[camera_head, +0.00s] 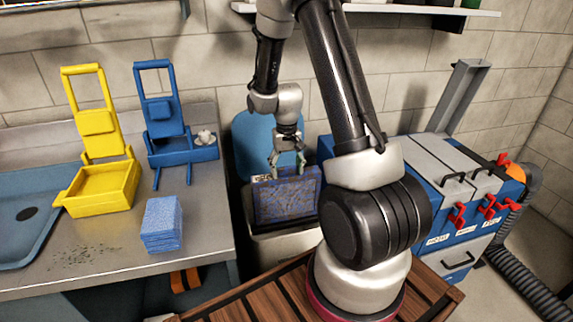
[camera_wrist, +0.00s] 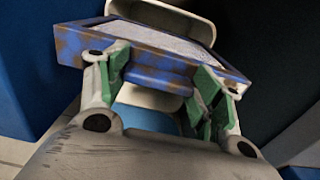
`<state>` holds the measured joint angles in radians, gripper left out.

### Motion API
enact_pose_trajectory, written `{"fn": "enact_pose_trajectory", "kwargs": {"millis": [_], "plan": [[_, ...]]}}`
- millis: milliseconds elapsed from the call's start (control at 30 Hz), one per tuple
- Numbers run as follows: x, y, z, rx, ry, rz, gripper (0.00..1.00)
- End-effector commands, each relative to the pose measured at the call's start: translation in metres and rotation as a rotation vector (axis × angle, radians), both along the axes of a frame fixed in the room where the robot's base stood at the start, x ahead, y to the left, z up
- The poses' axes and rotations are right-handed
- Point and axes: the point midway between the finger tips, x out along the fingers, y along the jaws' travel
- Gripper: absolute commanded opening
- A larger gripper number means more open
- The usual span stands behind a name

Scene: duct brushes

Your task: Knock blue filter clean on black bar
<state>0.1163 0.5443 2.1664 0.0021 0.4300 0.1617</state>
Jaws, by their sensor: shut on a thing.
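The blue filter (camera_head: 287,203) is a flat framed panel with brownish dirt on its frame and a greyish mesh. It stands steeply tilted at the mouth of a pale bin (camera_head: 285,246). My gripper (camera_head: 287,168) is at its top edge. In the wrist view, the green-padded fingers of my gripper (camera_wrist: 160,82) close on a blue grip part at the near edge of the filter (camera_wrist: 140,57). The pale bin rim (camera_wrist: 165,12) shows beyond it.
A counter at left holds a yellow dustpan-like holder (camera_head: 103,187), a blue one (camera_head: 180,151) and a stack of blue cloths (camera_head: 162,224). A blue-grey cabinet (camera_head: 440,190) with red clamps stands close right of the bin. A ribbed black hose (camera_head: 525,292) lies at far right.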

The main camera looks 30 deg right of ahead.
Motion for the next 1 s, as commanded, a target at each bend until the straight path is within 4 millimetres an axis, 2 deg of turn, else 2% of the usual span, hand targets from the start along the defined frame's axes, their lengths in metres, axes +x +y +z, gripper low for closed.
{"fn": "enact_pose_trajectory", "kwargs": {"millis": [467,900,1000], "plan": [[0.000,0.000,0.000,0.000,0.000,0.000,0.21],[0.000,0.000,-0.024,0.001,0.002,0.000,0.21],[0.000,0.000,-0.024,0.000,0.000,0.000,0.21]]}}
